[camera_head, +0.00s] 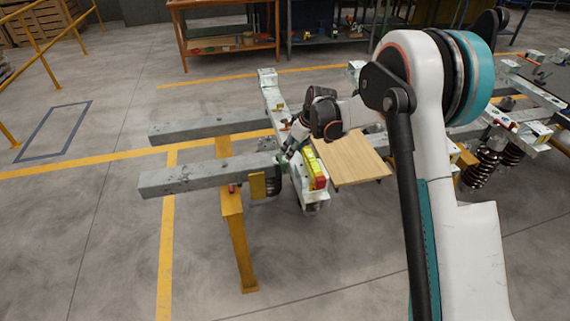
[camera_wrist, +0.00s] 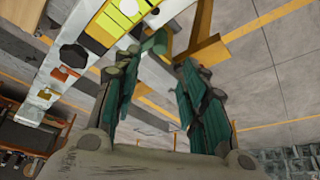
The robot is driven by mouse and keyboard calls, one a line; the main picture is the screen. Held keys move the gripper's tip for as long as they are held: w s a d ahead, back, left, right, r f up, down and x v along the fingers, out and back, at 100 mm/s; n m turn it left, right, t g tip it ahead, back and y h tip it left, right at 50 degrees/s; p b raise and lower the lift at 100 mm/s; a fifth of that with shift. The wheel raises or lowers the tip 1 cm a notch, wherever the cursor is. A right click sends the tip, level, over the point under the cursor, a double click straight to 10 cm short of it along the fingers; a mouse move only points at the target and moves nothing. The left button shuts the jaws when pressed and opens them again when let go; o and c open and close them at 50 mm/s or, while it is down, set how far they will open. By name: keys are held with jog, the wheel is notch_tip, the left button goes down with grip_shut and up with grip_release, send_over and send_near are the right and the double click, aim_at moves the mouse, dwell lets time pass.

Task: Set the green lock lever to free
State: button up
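The isolator frame (camera_head: 272,97) is a pale metal beam with a bright yellow block (camera_head: 315,168) near its front end, with a small red part on it. The yellow block also shows at the top of the wrist view (camera_wrist: 128,10). My gripper (camera_head: 290,150) is beside the beam, just left of the yellow block in the head view. Contact with the frame cannot be told.
A wooden board (camera_head: 352,160) lies right of the yellow block, close to my wrist. Grey beams (camera_head: 205,178) extend left over a yellow stand (camera_head: 237,240). A second frame with dark coils (camera_head: 482,165) stands at the right. The floor at the front left is clear.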

aim_at(284, 162)
jog(key=b+x, duration=0.2)
jog(key=x, duration=0.9)
jog(key=shift+b, duration=0.3)
grip_shut()
